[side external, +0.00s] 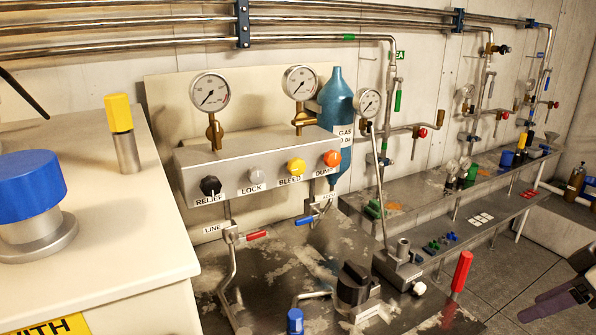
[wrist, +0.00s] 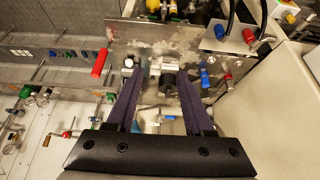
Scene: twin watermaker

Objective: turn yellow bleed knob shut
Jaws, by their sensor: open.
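The yellow bleed knob (side external: 296,166) sits on the front of the grey panel box (side external: 262,158), above the label BLEED, between the grey lock knob (side external: 255,174) and the orange dump knob (side external: 332,158). I cannot tell its turn position. My gripper (wrist: 159,78) is open and empty, its two purple fingers spread apart in the wrist view. In the side view only part of my gripper (side external: 550,303) shows at the lower right edge, far from the knob. I cannot make out the bleed knob in the wrist view.
A black relief knob (side external: 210,186) is at the panel's left end. Gauges (side external: 210,92) stand above the panel. Below are a red-handled valve (side external: 250,236), a black knob (side external: 357,284) and an upright red handle (side external: 462,270). A white cabinet (side external: 100,220) stands at left.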

